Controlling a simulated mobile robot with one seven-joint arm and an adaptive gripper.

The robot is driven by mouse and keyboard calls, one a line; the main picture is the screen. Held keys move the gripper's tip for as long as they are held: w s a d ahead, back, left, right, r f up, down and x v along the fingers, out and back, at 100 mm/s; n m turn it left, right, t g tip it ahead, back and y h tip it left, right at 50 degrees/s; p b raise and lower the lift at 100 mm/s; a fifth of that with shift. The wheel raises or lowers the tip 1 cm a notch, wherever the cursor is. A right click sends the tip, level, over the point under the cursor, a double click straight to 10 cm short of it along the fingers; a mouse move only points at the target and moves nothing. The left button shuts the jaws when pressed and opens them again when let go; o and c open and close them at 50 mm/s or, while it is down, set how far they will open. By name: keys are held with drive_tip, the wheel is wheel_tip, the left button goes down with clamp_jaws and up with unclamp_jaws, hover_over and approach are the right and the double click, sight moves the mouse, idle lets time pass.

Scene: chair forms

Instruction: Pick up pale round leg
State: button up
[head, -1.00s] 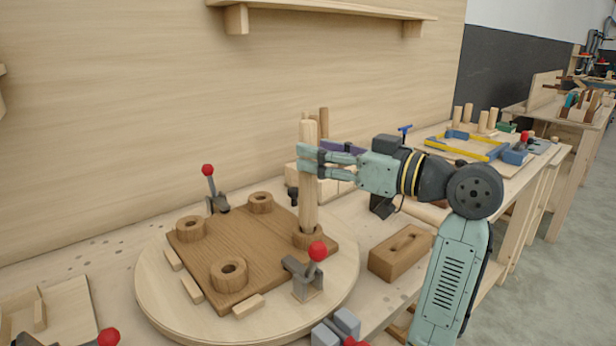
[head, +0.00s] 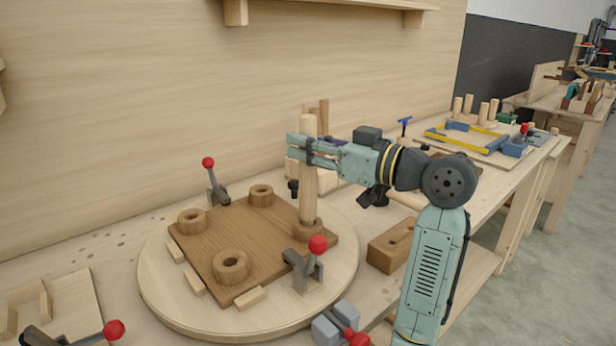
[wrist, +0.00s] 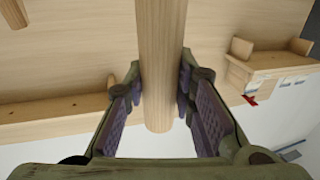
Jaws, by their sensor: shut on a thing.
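The pale round leg (head: 309,190) stands upright at the right corner of a brown wooden seat board (head: 240,225). Its lower end is in or on a round wooden socket (head: 307,231); I cannot see how deep it sits. My gripper (head: 302,147) reaches in from the right and is shut on the leg's upper part. In the wrist view the leg (wrist: 160,50) runs between the two finger pads, with one round end showing. Three other sockets on the board are empty, such as the front one (head: 231,265).
The board lies on a round pale turntable (head: 165,290). Red-knobbed clamps stand close by, one in front of the leg (head: 308,268) and one behind left (head: 213,180). A brown block (head: 390,250) lies to the right. A shelf (head: 330,8) hangs above.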

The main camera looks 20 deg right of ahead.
sight(315, 126)
clamp_jaws()
drive_tip(key=shift+r, duration=0.2)
drive_tip(key=shift+r+b, duration=0.4)
drive_tip(key=shift+r, duration=0.2)
drive_tip(key=shift+r+b, duration=0.35)
drive_tip(key=shift+r, duration=0.6)
drive_tip(key=s+d+b, duration=0.2)
drive_tip(key=s+d, duration=0.1)
drive_tip(key=s, duration=0.4)
drive_tip(key=s+d+r+b, duration=0.1)
drive_tip(key=s+d+b, duration=0.1)
drive_tip(key=s, duration=0.6)
drive_tip(key=shift+d+r, duration=0.3)
drive_tip(key=shift+d, duration=0.1)
